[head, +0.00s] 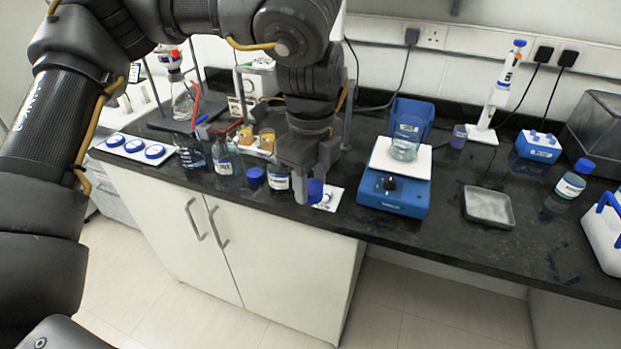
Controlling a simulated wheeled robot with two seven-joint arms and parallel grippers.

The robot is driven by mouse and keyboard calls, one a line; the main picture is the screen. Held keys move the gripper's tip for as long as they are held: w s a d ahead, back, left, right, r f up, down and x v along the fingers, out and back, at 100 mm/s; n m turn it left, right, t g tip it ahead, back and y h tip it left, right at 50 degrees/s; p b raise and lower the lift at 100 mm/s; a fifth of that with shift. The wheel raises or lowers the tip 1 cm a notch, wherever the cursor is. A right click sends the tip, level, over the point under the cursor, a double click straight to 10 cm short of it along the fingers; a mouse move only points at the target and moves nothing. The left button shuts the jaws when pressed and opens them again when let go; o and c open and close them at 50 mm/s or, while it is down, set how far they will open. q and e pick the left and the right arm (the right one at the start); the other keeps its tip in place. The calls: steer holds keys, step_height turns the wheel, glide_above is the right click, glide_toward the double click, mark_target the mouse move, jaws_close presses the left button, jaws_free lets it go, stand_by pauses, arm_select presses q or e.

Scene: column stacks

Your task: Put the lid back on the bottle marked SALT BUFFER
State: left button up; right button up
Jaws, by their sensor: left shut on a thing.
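My left gripper (312,177) points down over the front of the counter and is shut on a blue lid (315,191). Just left of it stands a dark bottle with a white label (278,182); its top is hidden by my gripper. Two more open-looking bottles stand further left, one dark (192,154) and one clear with a white label (224,166). Another blue lid (255,175) sits between the clear bottle and the dark one. The label print is too small to read, so I cannot tell which bottle is SALT BUFFER. My right gripper is not in view.
A white card with blue-ringed circles (135,149) lies at the left; a smaller white card (330,203) lies beside my gripper. A blue balance with a beaker (394,190) stands to the right. A capped bottle (570,186) and a grey tray (488,207) are further right.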

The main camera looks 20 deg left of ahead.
arm_select(q)
steer(key=a+f+n, duration=0.3)
steer(key=f+n, duration=0.4)
steer(key=a+f+n, duration=0.3)
steer(key=f+n, duration=0.5)
steer(key=shift+s+a, duration=0.35)
steer(key=shift+s, duration=0.1)
